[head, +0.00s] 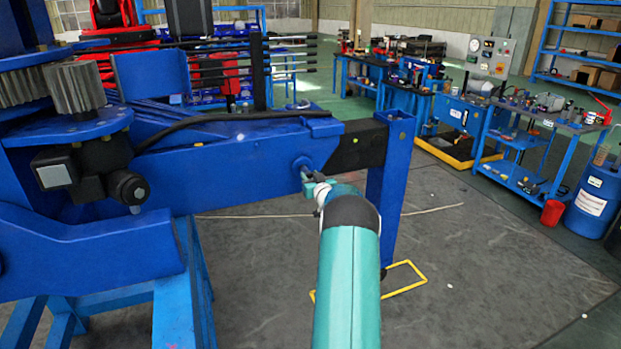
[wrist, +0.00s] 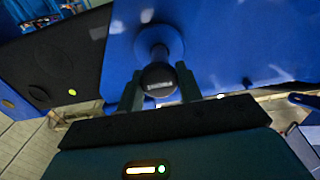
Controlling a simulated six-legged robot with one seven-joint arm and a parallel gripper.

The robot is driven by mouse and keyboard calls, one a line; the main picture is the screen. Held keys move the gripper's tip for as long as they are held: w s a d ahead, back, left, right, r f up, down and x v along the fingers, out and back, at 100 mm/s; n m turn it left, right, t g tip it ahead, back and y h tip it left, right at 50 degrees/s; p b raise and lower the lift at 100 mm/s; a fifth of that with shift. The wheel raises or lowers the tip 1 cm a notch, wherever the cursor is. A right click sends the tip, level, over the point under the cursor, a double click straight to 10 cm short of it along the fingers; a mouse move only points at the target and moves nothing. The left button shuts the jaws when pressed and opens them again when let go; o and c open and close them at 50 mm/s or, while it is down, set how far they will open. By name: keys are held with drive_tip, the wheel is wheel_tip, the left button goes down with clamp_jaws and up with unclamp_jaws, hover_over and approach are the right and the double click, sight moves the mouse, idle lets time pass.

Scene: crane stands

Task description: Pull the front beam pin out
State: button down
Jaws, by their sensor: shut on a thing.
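The front beam pin (wrist: 158,77) has a dark round head and a shaft that runs into a round blue boss on the blue beam (head: 240,165). In the wrist view the two fingers of my gripper (wrist: 160,92) stand on either side of the pin head and are shut on it. In the head view my gripper (head: 309,181) reaches the boss (head: 302,167) near the beam's right end, and my teal arm hides part of the area below. The shaft shows between the head and the boss; how deep it sits inside cannot be told.
A black inner beam section (head: 357,147) and a blue upright post (head: 391,180) stand just right of the boss. A yellow floor frame (head: 405,278) lies below. Workbenches (head: 540,125) and a blue drum (head: 594,200) stand at the right. The grey floor between is mostly clear.

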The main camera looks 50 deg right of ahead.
drive_tip(key=shift+s+a+f, duration=0.1)
drive_tip(key=shift+s+f, duration=0.1)
drive_tip(key=shift+s, duration=0.1)
drive_tip(key=c, duration=1.3)
unclamp_jaws()
drive_tip(key=shift+o, duration=1.4)
drive_tip(key=shift+s+a+r, duration=0.3)
drive_tip(key=shift+r, duration=0.05)
drive_tip(key=shift+w+d+f, duration=0.3)
drive_tip(key=shift+w+f, duration=0.05)
drive_tip(key=shift+w, duration=0.05)
drive_tip(key=v, duration=1.3)
drive_tip(key=shift+s+a, duration=0.25)
drive_tip(key=shift+s, duration=0.05)
drive_tip(key=shift+f, duration=0.1)
